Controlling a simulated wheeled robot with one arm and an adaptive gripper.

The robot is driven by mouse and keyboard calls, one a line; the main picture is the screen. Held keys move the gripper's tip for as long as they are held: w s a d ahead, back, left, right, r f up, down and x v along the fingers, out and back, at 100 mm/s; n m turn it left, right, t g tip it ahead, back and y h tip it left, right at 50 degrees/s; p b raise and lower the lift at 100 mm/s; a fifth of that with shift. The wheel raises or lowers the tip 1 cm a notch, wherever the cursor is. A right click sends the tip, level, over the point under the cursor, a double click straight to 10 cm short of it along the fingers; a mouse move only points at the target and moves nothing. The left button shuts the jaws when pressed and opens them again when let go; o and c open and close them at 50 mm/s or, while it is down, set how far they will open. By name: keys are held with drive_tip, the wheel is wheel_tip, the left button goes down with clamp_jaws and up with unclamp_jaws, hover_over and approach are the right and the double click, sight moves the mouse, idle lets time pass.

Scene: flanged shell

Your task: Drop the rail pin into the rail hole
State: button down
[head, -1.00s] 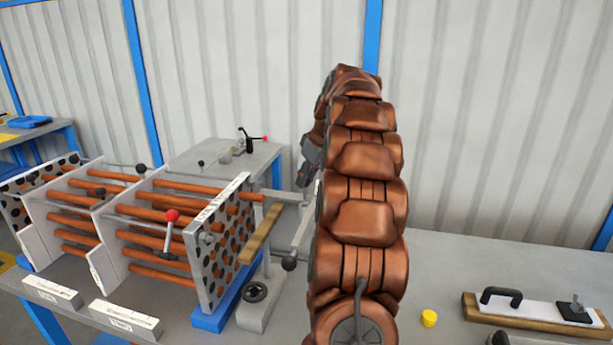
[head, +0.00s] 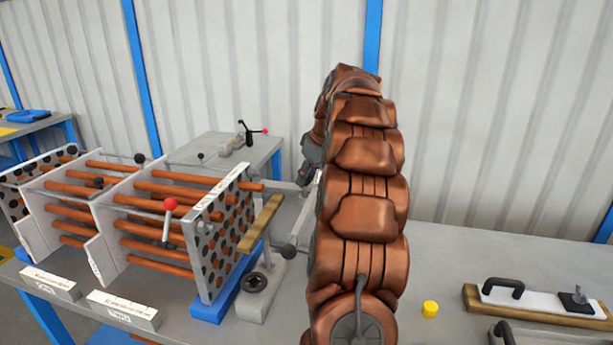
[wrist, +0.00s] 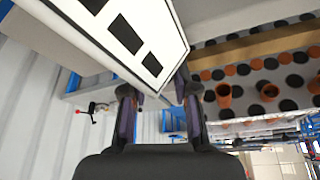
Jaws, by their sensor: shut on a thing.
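My gripper (head: 304,177) is beyond my bulky copper-coloured arm, to the right of the drilled end plate (head: 219,240). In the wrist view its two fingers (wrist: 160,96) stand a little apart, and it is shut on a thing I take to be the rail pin. The pin itself cannot be made out. A white panel with black marks (wrist: 120,38) covers the space by the fingertips there. A light grey bar (head: 285,186) lies beside the gripper in the head view. The rail hole cannot be picked out; my arm hides part of that area.
Copper tubes (head: 150,254) run through the plates at left. A yellow cap (head: 430,309) and a handled white board (head: 530,301) lie at right. The bench between is mostly clear.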

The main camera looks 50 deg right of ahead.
drive_tip(key=c, duration=0.8)
unclamp_jaws()
drive_tip(key=shift+v, duration=5.95)
drive_tip(key=shift+r, duration=0.1)
drive_tip(key=s+a+f+g+y+p, duration=0.1)
drive_tip(key=a+f+g, duration=0.1)
drive_tip(key=a, duration=1.2)
drive_tip(key=a+f+g+p, duration=0.1)
drive_tip(key=a+f+p, duration=0.1)
drive_tip(key=a, duration=1.3)
drive_tip(key=s+a+f+g+p, duration=0.15)
drive_tip(key=s+a+f, duration=0.35)
drive_tip(key=s+a, duration=0.5)
drive_tip(key=s+a+f+g, duration=0.1)
drive_tip(key=s+a+f, duration=0.1)
drive_tip(key=s, duration=0.5)
drive_tip(key=s+a+f+m+g+h+p, duration=0.1)
drive_tip(key=s+a+f, duration=0.1)
drive_tip(key=s+f, duration=0.3)
drive_tip(key=s, duration=0.3)
drive_tip(key=shift+f, duration=0.3)
